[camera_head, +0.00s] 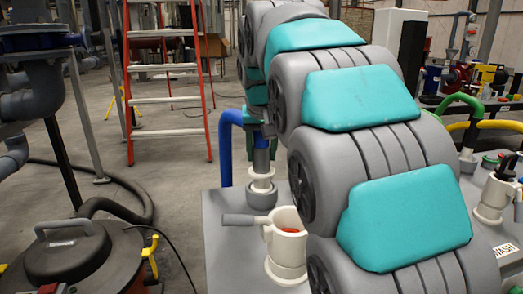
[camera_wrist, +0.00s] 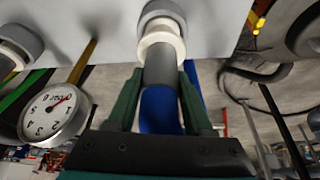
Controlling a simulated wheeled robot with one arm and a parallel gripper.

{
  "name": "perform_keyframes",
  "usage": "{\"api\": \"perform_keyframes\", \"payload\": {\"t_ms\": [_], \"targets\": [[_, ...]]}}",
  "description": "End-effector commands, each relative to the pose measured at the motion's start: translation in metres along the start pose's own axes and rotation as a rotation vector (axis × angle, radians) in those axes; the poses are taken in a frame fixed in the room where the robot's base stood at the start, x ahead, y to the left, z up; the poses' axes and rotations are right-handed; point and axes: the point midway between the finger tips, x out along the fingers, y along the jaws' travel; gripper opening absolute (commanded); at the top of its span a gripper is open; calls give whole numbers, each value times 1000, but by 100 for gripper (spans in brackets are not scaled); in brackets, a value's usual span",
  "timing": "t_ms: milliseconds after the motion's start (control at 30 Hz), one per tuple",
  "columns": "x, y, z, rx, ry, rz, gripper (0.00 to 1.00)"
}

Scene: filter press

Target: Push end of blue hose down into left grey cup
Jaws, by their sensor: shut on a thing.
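My gripper (camera_wrist: 158,85) is shut on the blue hose (camera_wrist: 160,110), with one dark green finger on each side. The hose's grey end (camera_wrist: 163,68) points away from the gripper, at a white collar (camera_wrist: 160,45) and the grey cup (camera_wrist: 162,12) beyond. In the head view the blue hose (camera_head: 227,140) arches down to its grey end (camera_head: 262,158), which stands about upright at the left grey cup (camera_head: 262,174) on the grey bench. The end meets or overlaps the fitting; how deep it sits I cannot tell. My arm hides most of the gripper in the head view.
A white fitting (camera_head: 287,250) with a grey handle and reddish inside stands in front of the cup. A gauge (camera_wrist: 52,112) shows left in the wrist view. Another white valve (camera_head: 493,198) is on the right. A vacuum (camera_head: 70,255) and red ladder (camera_head: 165,75) stand left.

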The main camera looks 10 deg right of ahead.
Motion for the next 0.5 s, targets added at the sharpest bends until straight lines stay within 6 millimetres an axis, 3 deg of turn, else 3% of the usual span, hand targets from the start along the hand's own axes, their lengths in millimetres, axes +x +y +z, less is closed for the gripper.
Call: {"api": "perform_keyframes", "payload": {"t_ms": [500], "targets": [[11, 0, 5, 0, 0, 0, 0]]}}
